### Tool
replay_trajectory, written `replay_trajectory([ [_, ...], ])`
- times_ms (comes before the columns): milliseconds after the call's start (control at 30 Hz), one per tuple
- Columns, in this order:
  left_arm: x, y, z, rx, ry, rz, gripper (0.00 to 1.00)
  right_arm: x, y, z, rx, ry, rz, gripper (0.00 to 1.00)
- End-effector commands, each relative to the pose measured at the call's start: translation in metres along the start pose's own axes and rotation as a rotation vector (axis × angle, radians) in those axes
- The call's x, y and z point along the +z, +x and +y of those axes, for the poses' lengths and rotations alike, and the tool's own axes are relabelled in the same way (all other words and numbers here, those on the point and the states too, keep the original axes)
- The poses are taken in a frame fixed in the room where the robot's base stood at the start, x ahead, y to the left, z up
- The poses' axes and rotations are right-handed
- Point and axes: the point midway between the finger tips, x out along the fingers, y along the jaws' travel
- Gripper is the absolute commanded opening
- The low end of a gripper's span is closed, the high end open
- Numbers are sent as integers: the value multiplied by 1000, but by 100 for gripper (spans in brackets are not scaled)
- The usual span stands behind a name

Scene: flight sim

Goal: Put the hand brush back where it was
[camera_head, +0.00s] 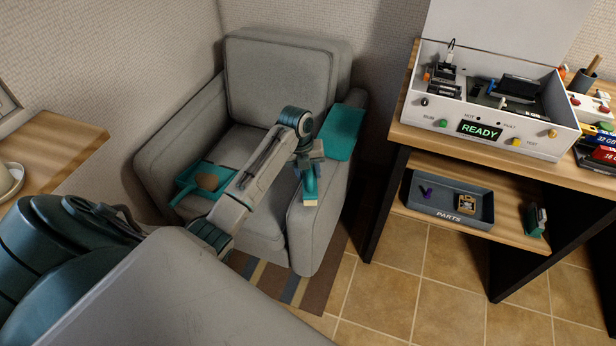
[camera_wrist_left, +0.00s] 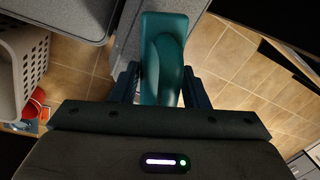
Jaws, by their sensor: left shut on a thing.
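The hand brush (camera_head: 309,184) is teal with a pale bristle end that points down. My left gripper (camera_head: 308,152) is shut on it, over the right armrest of the grey armchair (camera_head: 285,75). In the left wrist view the brush's teal body (camera_wrist_left: 163,60) lies between the two fingers of my left gripper (camera_wrist_left: 162,90). I cannot tell whether the brush touches the armrest. A teal dustpan (camera_head: 187,187) with a brown lump in it lies on the seat's left side, partly behind my arm. My right gripper is not in view.
A teal cloth or mat (camera_head: 343,132) lies on the back part of the right armrest. A wooden bench (camera_head: 400,135) with a READY test box (camera_head: 490,105) stands right, with a PARTS tray (camera_head: 450,209) on its lower shelf. Tiled floor between is clear.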

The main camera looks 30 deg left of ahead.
Motion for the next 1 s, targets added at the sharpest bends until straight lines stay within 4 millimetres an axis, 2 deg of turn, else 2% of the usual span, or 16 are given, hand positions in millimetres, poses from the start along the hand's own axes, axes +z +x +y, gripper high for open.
replay_trajectory([
  [100, -2, 17, 3, 1, -2, 4, 22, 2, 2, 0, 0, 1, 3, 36],
  [200, -1, 26, 4, 1, -1, 1, 22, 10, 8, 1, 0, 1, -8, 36],
  [533, -1, 29, 5, 1, 0, 0, 22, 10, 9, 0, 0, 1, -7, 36],
  [567, -1, 29, 5, 1, 0, 0, 47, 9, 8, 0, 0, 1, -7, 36],
  [633, -1, 29, 5, 1, 0, 0, 60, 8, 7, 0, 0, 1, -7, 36],
  [667, -1, 29, 5, 1, 0, 0, 63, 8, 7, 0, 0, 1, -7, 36],
  [1000, -1, 24, 4, 1, 0, -1, 63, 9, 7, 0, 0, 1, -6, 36],
])
